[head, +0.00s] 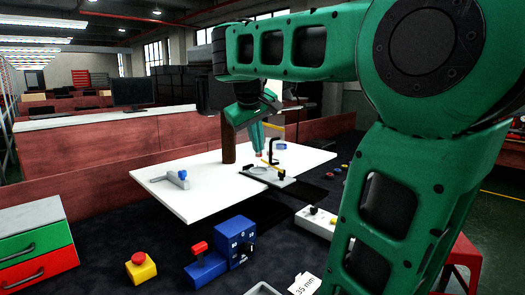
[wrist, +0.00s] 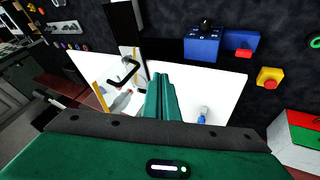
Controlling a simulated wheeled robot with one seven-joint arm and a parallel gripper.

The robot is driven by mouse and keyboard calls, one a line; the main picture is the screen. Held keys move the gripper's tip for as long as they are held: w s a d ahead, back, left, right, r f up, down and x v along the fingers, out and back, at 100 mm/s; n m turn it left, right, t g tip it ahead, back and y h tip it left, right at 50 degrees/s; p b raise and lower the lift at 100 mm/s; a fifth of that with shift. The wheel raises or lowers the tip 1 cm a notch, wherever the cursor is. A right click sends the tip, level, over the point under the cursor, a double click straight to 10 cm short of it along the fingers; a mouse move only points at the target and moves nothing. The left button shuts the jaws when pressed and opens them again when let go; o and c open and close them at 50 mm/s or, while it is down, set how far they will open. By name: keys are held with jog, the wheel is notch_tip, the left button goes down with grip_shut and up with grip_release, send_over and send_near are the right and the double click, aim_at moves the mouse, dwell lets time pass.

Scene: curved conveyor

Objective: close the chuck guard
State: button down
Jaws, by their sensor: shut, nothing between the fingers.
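A small fixture (head: 268,172) sits on the white board, with a dark base, a yellow strip and an upright black bracket. In the wrist view its black C-shaped handle (wrist: 125,73) and a yellow bar (wrist: 99,97) show left of the fingers. I take this fixture for the chuck guard's assembly; I cannot tell which part is the guard or how far it stands open. My gripper (head: 258,152) is shut and empty, pointing down just above or beside the fixture. Its green fingers show together in the wrist view (wrist: 159,78). Whether they touch anything is unclear.
A brown cylinder (head: 229,148) stands left of my gripper. A grey part with a blue knob (head: 175,179) lies on the white board (head: 200,205). In front are a blue switch box (head: 236,240), a yellow box with a red button (head: 140,266) and a drawer unit (head: 37,240).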

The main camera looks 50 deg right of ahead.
jog(key=w+d+f, duration=0.4)
jog(key=w+d, duration=0.1)
jog(key=d, duration=0.4)
jog(key=shift+w+d+f+t+h, duration=0.2)
jog(key=shift+f+t+h, duration=0.1)
jog(key=shift+f, duration=0.05)
jog(key=shift+a+n, duration=0.1)
jog(key=shift+n, duration=0.2)
